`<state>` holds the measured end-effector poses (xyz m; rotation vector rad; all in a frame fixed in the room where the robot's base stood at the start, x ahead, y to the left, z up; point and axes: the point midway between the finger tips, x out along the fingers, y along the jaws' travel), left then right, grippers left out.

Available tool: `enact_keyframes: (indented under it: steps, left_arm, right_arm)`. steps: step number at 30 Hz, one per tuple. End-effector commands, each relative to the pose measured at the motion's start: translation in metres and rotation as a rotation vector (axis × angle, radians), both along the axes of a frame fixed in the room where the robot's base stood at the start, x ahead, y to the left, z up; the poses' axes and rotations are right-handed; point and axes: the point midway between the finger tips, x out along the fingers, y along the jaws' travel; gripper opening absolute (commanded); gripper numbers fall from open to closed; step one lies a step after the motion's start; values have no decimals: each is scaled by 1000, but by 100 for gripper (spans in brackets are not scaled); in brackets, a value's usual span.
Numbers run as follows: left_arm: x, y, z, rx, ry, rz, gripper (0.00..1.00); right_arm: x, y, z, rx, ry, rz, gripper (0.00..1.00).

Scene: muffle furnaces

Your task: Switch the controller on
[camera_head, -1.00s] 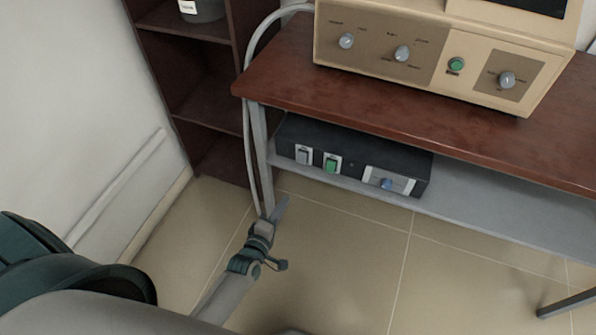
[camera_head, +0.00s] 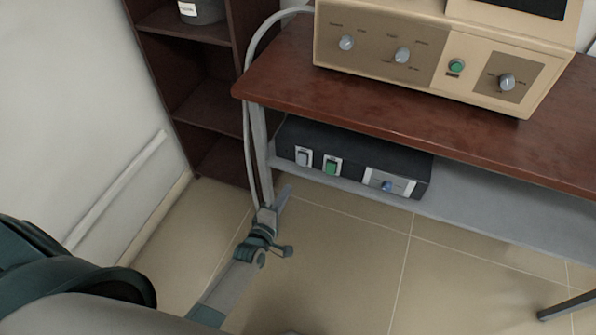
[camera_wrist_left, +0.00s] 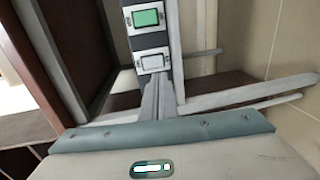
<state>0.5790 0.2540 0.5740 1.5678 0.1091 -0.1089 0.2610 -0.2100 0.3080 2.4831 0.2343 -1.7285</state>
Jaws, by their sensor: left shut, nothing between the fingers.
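The controller, a dark box (camera_head: 350,150), sits on the grey lower shelf under the table. Its front has a grey rocker switch (camera_head: 303,156) at the left, a green switch (camera_head: 332,167) beside it and a blue knob (camera_head: 387,186) on a pale panel. My left gripper (camera_head: 284,195) is shut and empty, in front of and below the box's left end, apart from it in the head view. In the left wrist view the shut fingers (camera_wrist_left: 157,80) point toward the pale grey switch (camera_wrist_left: 152,60), with the green switch (camera_wrist_left: 146,18) beyond it. Whether they touch the box cannot be told.
A beige unit (camera_head: 430,50) with knobs and a green button stands on the brown tabletop (camera_head: 290,70). A table leg (camera_head: 259,150) and a pale hose (camera_head: 247,100) are close to my left gripper. A dark shelf unit (camera_head: 195,95) stands behind.

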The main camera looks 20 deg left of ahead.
Motion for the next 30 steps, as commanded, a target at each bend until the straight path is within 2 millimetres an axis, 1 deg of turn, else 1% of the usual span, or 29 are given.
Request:
enact_keyframes:
  steps: [1, 6, 15, 18, 22, 30]
  left_arm:
    - [9, 0, 0, 0, -1, 0, 0]
    - [38, 0, -4, 0, -1, 0, 0]
    - [85, 0, -11, 1, 0, -1, 0]
    - [95, 0, -13, 1, 0, -1, 0]
    - [104, 0, -15, 0, 0, 0, 0]
    - [108, 0, -15, 0, 1, 0, 0]
  right_arm:
    - [-1, 0, -1, 0, 1, 0, 31]
    - [-2, 0, -2, -1, 1, 1, 31]
    - [-1, 0, -1, -1, 4, 1, 31]
    - [1, 0, 0, -1, 1, 1, 31]
    - [3, 1, 1, 0, -1, 0, 31]
    - [2, 0, 1, -1, 1, -1, 31]
